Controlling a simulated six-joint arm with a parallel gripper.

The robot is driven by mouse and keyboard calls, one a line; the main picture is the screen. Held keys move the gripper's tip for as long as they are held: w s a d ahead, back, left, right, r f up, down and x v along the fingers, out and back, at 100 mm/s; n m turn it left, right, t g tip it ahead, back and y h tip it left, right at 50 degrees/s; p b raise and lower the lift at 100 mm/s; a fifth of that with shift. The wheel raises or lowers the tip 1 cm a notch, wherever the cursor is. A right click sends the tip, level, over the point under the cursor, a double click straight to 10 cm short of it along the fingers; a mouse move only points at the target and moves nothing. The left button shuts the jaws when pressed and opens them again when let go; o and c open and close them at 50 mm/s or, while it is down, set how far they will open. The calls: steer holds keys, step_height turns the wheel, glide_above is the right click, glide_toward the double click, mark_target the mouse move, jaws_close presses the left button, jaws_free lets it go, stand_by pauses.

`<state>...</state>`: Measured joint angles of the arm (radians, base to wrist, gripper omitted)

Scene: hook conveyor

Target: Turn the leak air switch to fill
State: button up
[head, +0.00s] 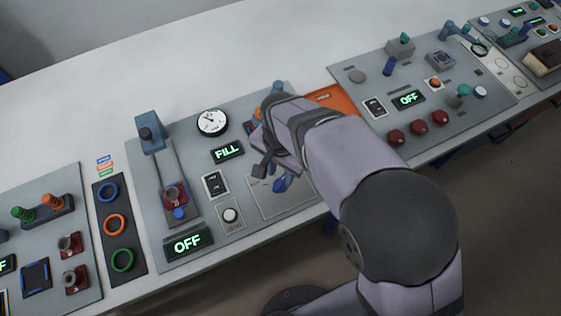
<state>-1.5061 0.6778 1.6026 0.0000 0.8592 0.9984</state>
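A grey control panel (150,185) sits at the middle left of the bench. Its upper display (228,152) shows FILL in green. A blue handle-like part (281,184), perhaps the leak air switch, shows just below my gripper over a light square plate (296,205). My gripper (259,158) is over the right part of this panel, with dark fingers toward the left. My arm hides much of the area around the blue part. I cannot tell whether the gripper touches it, or whether its fingers are open or closed.
A round gauge (212,122) stands above the FILL display. A lower display (188,243) shows OFF. A blue-ended slider (150,134) is at the left. An orange tray (330,99) lies behind my arm. Another panel (385,85) with red knobs is at the right.

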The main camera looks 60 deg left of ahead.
mark_target(290, 208)
steer(key=shift+r+b, duration=0.3)
steer(key=shift+r, duration=1.45)
steer(key=shift+n, duration=0.5)
steer(key=shift+a+n, duration=0.4)
steer(key=shift+n, duration=0.8)
steer(key=d+f+n, duration=0.1)
steer(key=d, duration=0.1)
steer(key=d+f+n, duration=0.2)
steer(key=d, duration=0.1)
steer(key=d+f+n+h, duration=0.1)
steer(key=d+f+n, duration=0.1)
steer(key=shift+s+d+f, duration=0.2)
steer(key=shift+d, duration=0.1)
steer(key=w+d+r+m, duration=0.2)
steer(key=w+d+m, duration=0.2)
steer(key=d, duration=0.9)
steer(key=w+d+r+m, duration=0.2)
steer(key=w+d+m, duration=0.3)
steer(key=w+d, duration=0.4)
steer(key=w+d+r+m+y, duration=0.1)
steer(key=w+d+m, duration=0.4)
steer(key=d, duration=1.3)
steer(key=shift+w+r, duration=0.7)
steer(key=shift+r, duration=0.1)
